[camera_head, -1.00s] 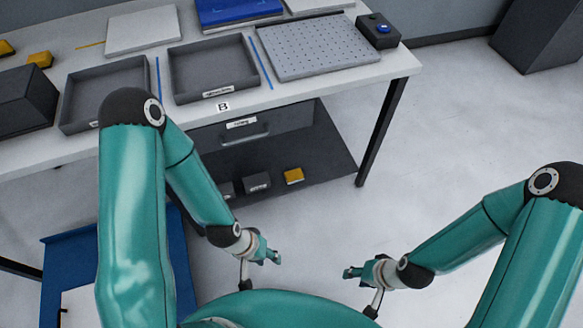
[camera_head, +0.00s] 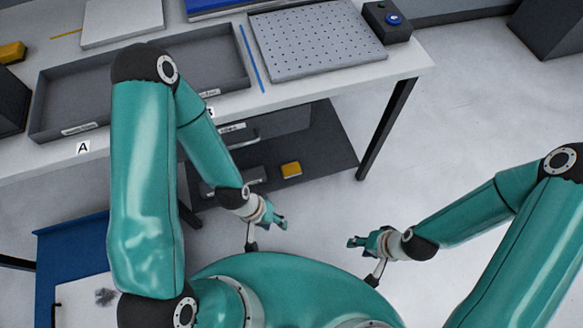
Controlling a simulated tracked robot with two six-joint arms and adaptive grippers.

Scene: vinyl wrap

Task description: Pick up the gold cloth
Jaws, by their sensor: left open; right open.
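Two gold items show. One small folded-looking gold piece (camera_head: 291,169) lies on the dark lower shelf under the table. Another gold block (camera_head: 12,52) sits at the far left on the table top. I cannot tell which is the cloth. My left gripper (camera_head: 281,222) is open and empty, in front of the table and short of the shelf piece. My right gripper (camera_head: 353,242) is open and empty over the floor, to the right of it. Neither touches anything.
A perforated board (camera_head: 318,40) and a button box (camera_head: 388,20) stand on the table (camera_head: 345,83). My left arm hides part of the dark trays (camera_head: 225,57) and the drawer (camera_head: 290,122). A blue thing (camera_head: 75,245) is lower left.

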